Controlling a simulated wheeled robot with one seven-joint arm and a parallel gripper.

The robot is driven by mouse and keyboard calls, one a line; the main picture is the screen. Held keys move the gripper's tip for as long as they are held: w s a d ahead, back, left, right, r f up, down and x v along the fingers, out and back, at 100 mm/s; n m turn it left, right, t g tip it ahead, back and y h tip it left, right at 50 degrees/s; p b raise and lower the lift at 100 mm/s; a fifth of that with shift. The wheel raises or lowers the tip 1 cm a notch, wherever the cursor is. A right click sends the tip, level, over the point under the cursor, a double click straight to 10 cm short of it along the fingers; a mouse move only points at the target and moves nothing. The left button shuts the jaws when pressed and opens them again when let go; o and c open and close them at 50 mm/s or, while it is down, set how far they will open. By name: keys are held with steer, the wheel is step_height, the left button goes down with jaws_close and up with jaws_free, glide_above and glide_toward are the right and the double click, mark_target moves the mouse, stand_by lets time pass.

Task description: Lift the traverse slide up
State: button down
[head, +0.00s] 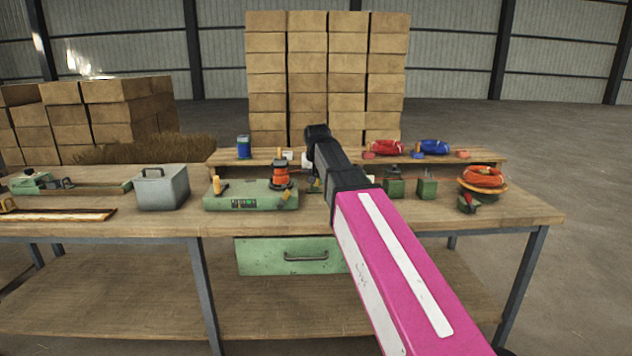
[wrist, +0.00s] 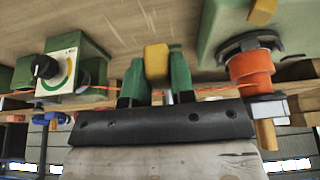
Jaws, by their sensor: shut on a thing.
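The traverse slide shows in the wrist view as green uprights with a yellow block (wrist: 156,62) between them. My gripper (wrist: 158,98) is shut on it; its dark fingers stand at both sides, close to the green parts. In the head view my arm hides the fingers and most of the slide; only a small green part (head: 314,186) shows left of my wrist. An orange wire runs from the orange spool (wrist: 250,72) past the slide towards a green unit with a dial (wrist: 45,70).
The green winding machine (head: 250,196) stands on the wooden bench left of my wrist. Small green boxes (head: 427,188) and orange coils (head: 483,178) are to the right. A raised shelf with red and blue coils (head: 434,147) runs behind. A grey metal box (head: 162,188) stands at the left.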

steer(key=c, duration=1)
jaws_free()
steer(key=shift+r, duration=0.15)
steer(key=shift+o, duration=0.2)
steer(key=shift+r, duration=0.1)
steer(key=v, duration=1)
steer(key=shift+s+r, duration=0.25)
